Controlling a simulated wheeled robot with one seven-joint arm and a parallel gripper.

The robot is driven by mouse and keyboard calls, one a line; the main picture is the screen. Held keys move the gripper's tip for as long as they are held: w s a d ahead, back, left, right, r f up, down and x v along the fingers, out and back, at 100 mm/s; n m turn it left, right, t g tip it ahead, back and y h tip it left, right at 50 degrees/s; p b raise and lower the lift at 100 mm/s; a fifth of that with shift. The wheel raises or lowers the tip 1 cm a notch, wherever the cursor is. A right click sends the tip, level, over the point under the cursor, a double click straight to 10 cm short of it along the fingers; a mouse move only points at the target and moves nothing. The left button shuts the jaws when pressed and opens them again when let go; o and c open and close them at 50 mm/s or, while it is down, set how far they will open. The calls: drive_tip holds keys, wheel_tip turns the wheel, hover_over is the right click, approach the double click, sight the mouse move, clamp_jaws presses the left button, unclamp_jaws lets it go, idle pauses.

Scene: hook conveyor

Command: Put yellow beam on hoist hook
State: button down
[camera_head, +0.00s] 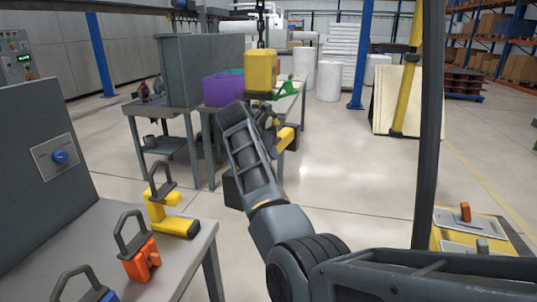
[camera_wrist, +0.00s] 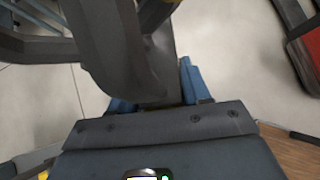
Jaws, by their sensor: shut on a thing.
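My gripper (camera_wrist: 155,92) shows two blue fingers in the wrist view, closed around a dark grey, handle-like part (camera_wrist: 118,55). In the head view my arm hides most of the gripper. A yellow beam (camera_head: 285,138) with a dark end shows just past the arm's far end, apparently held by its handle. The yellow hoist body (camera_head: 261,70) hangs just above and behind it. The hook below the hoist is partly hidden and hard to make out, so I cannot tell whether beam and hook touch.
A second yellow beam (camera_head: 157,212) with a grey handle stands on the near-left grey table (camera_head: 190,262), beside an orange piece (camera_head: 138,262) and a blue one (camera_head: 98,293). A purple bin (camera_head: 222,89) sits on a workbench behind the arm. A dark post stands at right.

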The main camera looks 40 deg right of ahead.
drive_tip(key=shift+w+a+r+b, duration=0.25)
drive_tip(key=shift+w+a+b, duration=0.15)
drive_tip(key=shift+w+a, duration=0.25)
drive_tip(key=shift+w, duration=0.15)
idle(0.5)
drive_tip(key=shift+f+b, duration=0.85)
drive_tip(key=shift+f, duration=1.45)
drive_tip(key=shift+a+f, duration=0.1)
drive_tip(key=shift+f, duration=0.5)
idle(0.5)
drive_tip(key=c, duration=0.8)
unclamp_jaws()
drive_tip(key=shift+f, duration=0.1)
drive_tip(key=o, duration=0.4)
drive_tip(key=shift+r, duration=0.2)
drive_tip(key=shift+c, duration=0.2)
